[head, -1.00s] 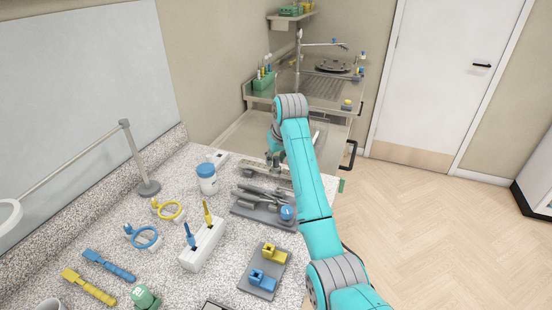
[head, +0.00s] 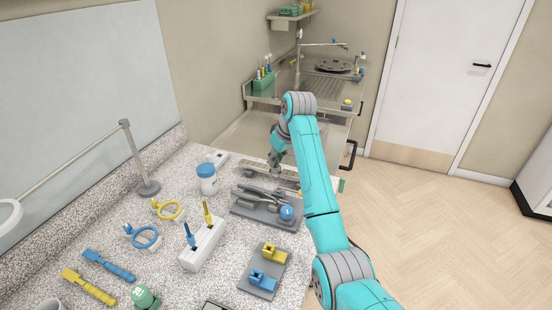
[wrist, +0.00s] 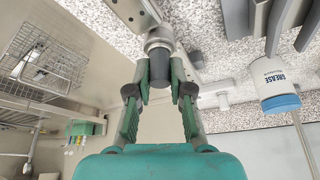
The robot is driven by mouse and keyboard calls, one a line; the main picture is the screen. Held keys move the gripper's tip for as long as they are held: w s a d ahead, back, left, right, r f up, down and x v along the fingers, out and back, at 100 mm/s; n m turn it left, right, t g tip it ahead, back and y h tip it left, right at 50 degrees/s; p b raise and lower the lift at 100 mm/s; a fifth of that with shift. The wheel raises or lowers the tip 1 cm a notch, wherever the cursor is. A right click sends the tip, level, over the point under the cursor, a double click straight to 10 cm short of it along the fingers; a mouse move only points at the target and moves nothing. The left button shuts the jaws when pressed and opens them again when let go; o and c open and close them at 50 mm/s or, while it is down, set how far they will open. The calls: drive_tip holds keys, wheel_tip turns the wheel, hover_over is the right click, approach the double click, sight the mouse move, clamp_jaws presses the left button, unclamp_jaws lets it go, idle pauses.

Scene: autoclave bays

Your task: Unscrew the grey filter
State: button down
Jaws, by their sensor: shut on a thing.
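The grey filter (wrist: 156,66) shows in the wrist view as a short dark grey cylinder next to a paler metal collar (wrist: 159,38). My gripper (wrist: 160,80) has one finger on each side of it and is shut on it. I cannot tell whether the filter is still threaded into the collar. In the head view my gripper (head: 274,163) is low over the far end of the speckled counter, and the filter cannot be made out there.
A white grease jar with a blue lid (head: 207,178) stands left of my gripper, and a grey tray of tools (head: 262,217) lies in front of it. A wire basket (wrist: 42,55) shows in the wrist view. The floor at right is clear.

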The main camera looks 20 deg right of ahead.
drive_tip(key=shift+n+y, duration=0.3)
drive_tip(key=shift+n, duration=0.5)
drive_tip(key=shift+n+g+y, duration=0.3)
drive_tip(key=shift+n, duration=0.6)
drive_tip(key=shift+n+g+y, duration=0.3)
drive_tip(key=shift+n+g, duration=0.3)
drive_tip(key=shift+n, duration=1.1)
drive_tip(key=shift+n, duration=0.6)
drive_tip(key=shift+n+g+y, duration=0.3)
drive_tip(key=shift+n+g, duration=0.3)
drive_tip(key=shift+n, duration=0.5)
